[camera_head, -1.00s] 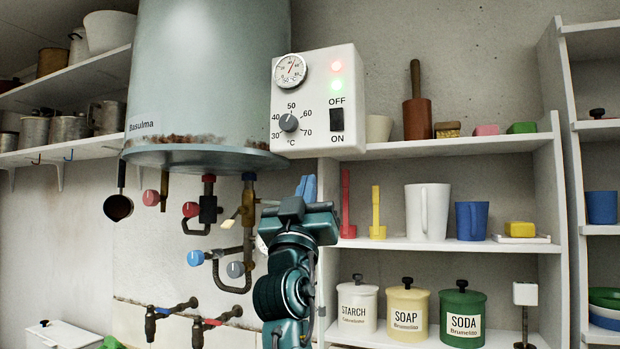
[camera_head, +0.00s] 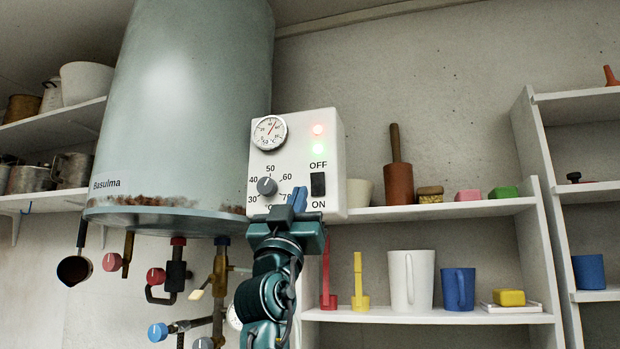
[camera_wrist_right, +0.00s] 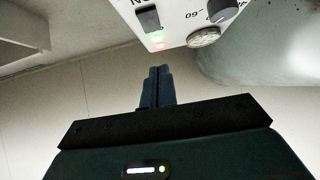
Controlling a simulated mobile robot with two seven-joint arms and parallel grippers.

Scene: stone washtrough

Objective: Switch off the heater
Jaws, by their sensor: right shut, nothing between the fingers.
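The heater is a large grey-green tank (camera_head: 180,110) with a rusty lower rim. Its white control box (camera_head: 330,150) carries a round gauge (camera_head: 269,132), a grey dial (camera_head: 267,186), a red and a green light, both lit, and a black rocker switch (camera_head: 318,184) between OFF above and ON below. My right gripper (camera_head: 300,197) is shut and empty, its blue fingertips in front of the box's lower part, left of the switch in the picture. In the right wrist view the shut fingers (camera_wrist_right: 160,86) point toward the box, with the switch (camera_wrist_right: 149,19) beyond the tips. My left gripper is not in view.
Pipes with red and blue valve knobs (camera_head: 157,332) hang below the tank. A dark ladle (camera_head: 75,268) hangs at left. Shelves at right hold a white mug (camera_head: 411,280), a blue mug (camera_head: 458,288) and a brown pestle and mortar (camera_head: 398,180). The wall above the box is clear.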

